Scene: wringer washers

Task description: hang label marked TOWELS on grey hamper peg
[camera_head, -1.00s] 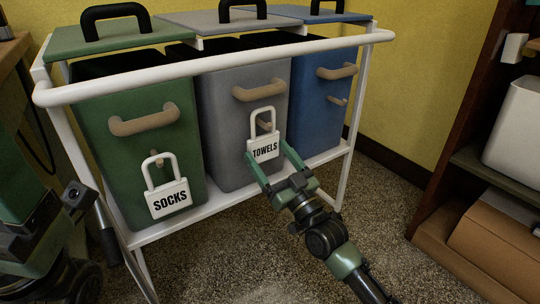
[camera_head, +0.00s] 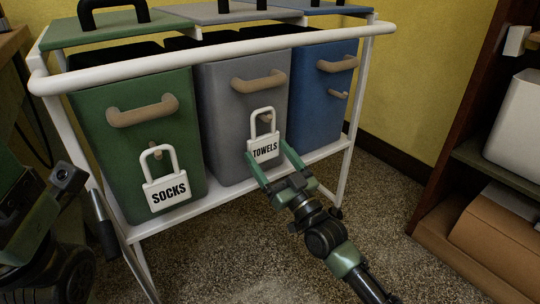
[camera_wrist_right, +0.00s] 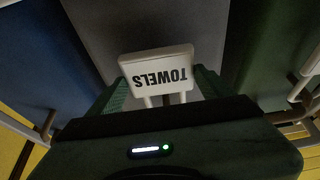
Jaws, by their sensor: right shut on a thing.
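The TOWELS label (camera_head: 263,151) is a white tag with a tall loop, upright in front of the grey hamper (camera_head: 225,120). My right gripper (camera_head: 269,163) is shut on its lower part, one green finger on each side. The label also shows upside down in the right wrist view (camera_wrist_right: 157,73). The tan grey hamper peg (camera_head: 267,117) shows through the loop, near its top. I cannot tell whether the loop is around the peg or only in front of it.
The SOCKS label (camera_head: 168,193) hangs on the green hamper (camera_head: 95,120) at left. The blue hamper (camera_head: 318,110) is at right. A white rail (camera_head: 200,52) crosses above the hampers' fronts. A shelf unit (camera_head: 445,130) stands at right, with open floor before it.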

